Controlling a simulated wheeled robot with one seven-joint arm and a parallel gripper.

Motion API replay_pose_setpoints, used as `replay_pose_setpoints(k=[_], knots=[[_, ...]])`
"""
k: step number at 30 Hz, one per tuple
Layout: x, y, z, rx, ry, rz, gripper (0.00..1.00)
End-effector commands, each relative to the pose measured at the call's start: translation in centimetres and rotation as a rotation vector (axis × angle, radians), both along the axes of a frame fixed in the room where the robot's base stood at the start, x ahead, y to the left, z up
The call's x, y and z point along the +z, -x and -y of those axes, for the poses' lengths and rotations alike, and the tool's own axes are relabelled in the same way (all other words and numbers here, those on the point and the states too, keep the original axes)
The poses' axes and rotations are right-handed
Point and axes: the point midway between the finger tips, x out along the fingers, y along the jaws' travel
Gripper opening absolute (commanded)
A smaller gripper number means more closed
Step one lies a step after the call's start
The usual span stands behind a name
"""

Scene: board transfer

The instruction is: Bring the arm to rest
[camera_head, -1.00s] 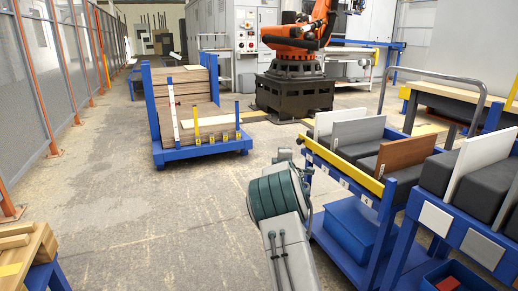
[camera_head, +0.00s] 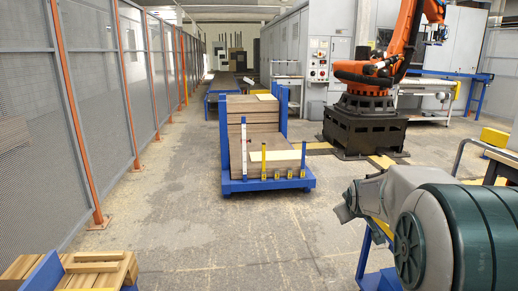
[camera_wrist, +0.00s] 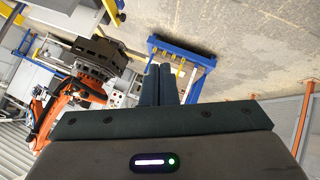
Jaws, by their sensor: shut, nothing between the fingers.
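My arm shows large at the lower right of the head view, with a grey link and a dark green banded joint. My gripper's fingers are not clearly visible there. In the wrist view, my gripper (camera_wrist: 160,72) has its two dark fingers side by side and touching, with nothing between them. Beyond the fingers, the blue cart with stacked boards shows tilted in the wrist view. The fingers are in free air, apart from it.
The blue cart (camera_head: 268,184) with stacked boards (camera_head: 250,112) stands mid-floor. An orange robot (camera_head: 367,75) stands behind it at right. A mesh fence (camera_head: 90,100) runs along the left. Wooden pieces (camera_head: 97,266) lie at the lower left. The central floor is open.

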Motion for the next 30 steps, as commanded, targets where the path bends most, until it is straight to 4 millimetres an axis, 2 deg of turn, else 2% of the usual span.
replay_pose_setpoints(k=[1,3,8,12,18,21,24,30], knots=[[3.0,2.1,-1.0,-0.015,-0.047,-0.028,0.0],[4.6,5.0,-2.4,-0.038,-0.109,-0.076,0.0],[7.9,11.8,-5.5,-0.096,-0.229,-0.194,0.0],[10.6,18.1,-7.8,-0.153,-0.307,-0.301,0.0],[13.1,26.3,-10.1,-0.243,-0.372,-0.442,0.0],[13.7,29.1,-10.7,-0.28,-0.386,-0.49,0.0],[13.8,30.8,-11.0,-0.302,-0.392,-0.519,0.0],[13.7,31.5,-11.1,-0.313,-0.394,-0.532,0.0]])
